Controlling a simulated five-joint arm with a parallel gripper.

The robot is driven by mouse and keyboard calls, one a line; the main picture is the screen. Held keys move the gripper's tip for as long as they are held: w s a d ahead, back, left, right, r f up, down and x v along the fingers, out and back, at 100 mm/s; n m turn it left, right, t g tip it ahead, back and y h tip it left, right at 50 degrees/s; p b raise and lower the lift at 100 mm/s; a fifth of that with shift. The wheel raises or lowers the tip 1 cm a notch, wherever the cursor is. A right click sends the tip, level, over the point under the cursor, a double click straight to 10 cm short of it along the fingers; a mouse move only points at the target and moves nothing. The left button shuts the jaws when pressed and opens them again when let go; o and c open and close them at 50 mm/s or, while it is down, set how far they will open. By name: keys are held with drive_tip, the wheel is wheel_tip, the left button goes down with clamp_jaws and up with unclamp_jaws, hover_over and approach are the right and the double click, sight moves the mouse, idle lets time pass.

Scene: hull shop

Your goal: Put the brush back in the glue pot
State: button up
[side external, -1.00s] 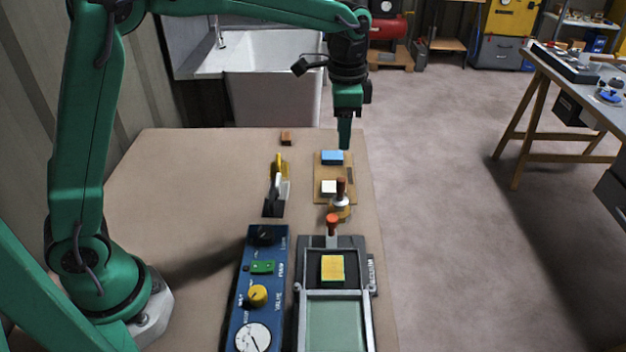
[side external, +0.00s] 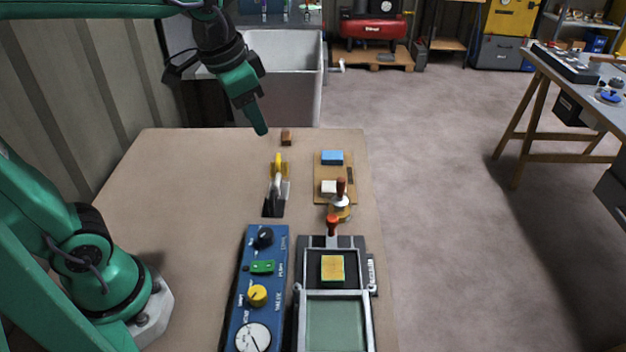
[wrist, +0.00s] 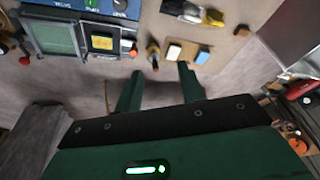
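A short, brown-handled piece (side external: 341,186) that looks like the brush stands upright at the front of a small wooden board. Its lower end meets a small pale, brass-coloured round body (side external: 340,209), apparently the glue pot; I cannot tell how deep it sits. It shows small in the wrist view (wrist: 153,50), beyond my fingers. My gripper (side external: 262,131) is above the table's far edge, to the left of the pot and clear of it. In the wrist view my gripper (wrist: 160,69) has its two fingers apart with nothing between them.
The wooden board (side external: 322,170) carries a blue block (side external: 332,157) and a white block (side external: 329,187). Left of it is a dark stand (side external: 273,209) with yellow and white tools. A blue control panel (side external: 262,290) and a framed press (side external: 336,300) are in front.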

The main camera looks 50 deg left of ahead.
drive_tip(key=s+a+f+n+t, duration=0.2)
drive_tip(key=s+f+n, duration=0.1)
drive_tip(key=s, duration=0.6)
drive_tip(key=shift+s+a, duration=0.25)
